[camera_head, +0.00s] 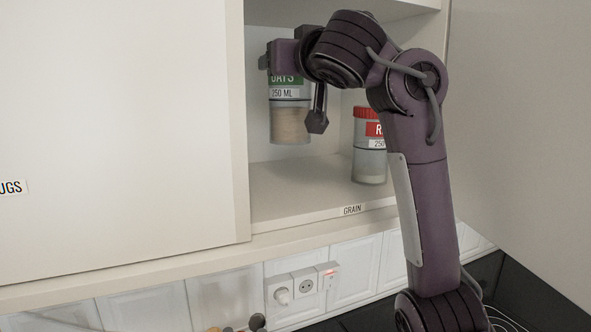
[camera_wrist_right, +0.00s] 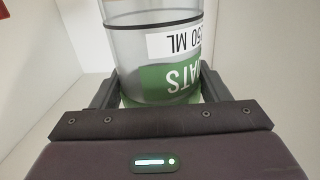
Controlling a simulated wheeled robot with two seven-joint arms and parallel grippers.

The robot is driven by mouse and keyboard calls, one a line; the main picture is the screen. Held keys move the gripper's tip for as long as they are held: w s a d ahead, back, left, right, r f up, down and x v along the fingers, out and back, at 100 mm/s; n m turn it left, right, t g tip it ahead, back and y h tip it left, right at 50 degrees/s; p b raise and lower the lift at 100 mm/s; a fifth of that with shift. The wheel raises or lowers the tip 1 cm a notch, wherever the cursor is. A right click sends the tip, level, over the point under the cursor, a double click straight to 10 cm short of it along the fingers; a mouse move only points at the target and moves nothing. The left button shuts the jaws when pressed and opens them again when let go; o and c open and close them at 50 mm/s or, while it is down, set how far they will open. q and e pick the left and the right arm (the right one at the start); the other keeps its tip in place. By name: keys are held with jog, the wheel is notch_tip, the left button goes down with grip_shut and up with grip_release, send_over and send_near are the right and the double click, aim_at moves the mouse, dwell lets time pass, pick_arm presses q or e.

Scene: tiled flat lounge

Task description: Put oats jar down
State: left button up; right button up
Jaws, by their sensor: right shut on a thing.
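The oats jar (camera_head: 291,117) is clear with a green label and pale grains in its lower part. My right gripper (camera_head: 296,75) is shut around its upper part, inside the open cupboard. The jar hangs upright, its base seeming to be above the shelf (camera_head: 290,190) labelled GRAIN. In the right wrist view the jar (camera_wrist_right: 155,45) appears upside down between the two fingers of my right gripper (camera_wrist_right: 157,88). The gripper and wrist hide the jar's top. My left gripper is not in view.
A red-lidded jar (camera_head: 369,150) with a red label stands on the same shelf to the right, partly behind my arm. A white cupboard door (camera_head: 120,130) lies left of the opening. The front left of the shelf is bare. Sockets (camera_head: 305,283) are on the tiles below.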

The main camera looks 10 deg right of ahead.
aim_at(299, 92)
jog(key=shift+s+f, duration=0.2)
jog(key=shift+s, duration=0.1)
jog(key=f, duration=0.1)
jog(key=s+f+p, duration=0.1)
jog(key=s+f, duration=0.1)
jog(key=f, duration=0.1)
jog(key=shift+d+f, duration=0.1)
jog(key=shift+d, duration=0.15)
jog(key=f, duration=0.1)
jog(key=w+f, duration=0.1)
jog(key=shift+a+f+p, duration=0.1)
jog(key=shift+f+p, duration=0.25)
jog(key=shift+p, duration=0.05)
jog(key=shift+s+f, duration=0.1)
jog(key=shift+f, duration=0.75)
jog(key=shift+s, duration=0.2)
jog(key=shift+f, duration=0.1)
jog(key=o, duration=1.5)
jog(key=shift+a, duration=0.1)
jog(key=shift+c, duration=0.2)
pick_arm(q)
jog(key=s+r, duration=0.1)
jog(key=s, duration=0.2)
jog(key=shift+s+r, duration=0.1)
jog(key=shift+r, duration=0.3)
pick_arm(e)
jog(key=shift+o, duration=0.3)
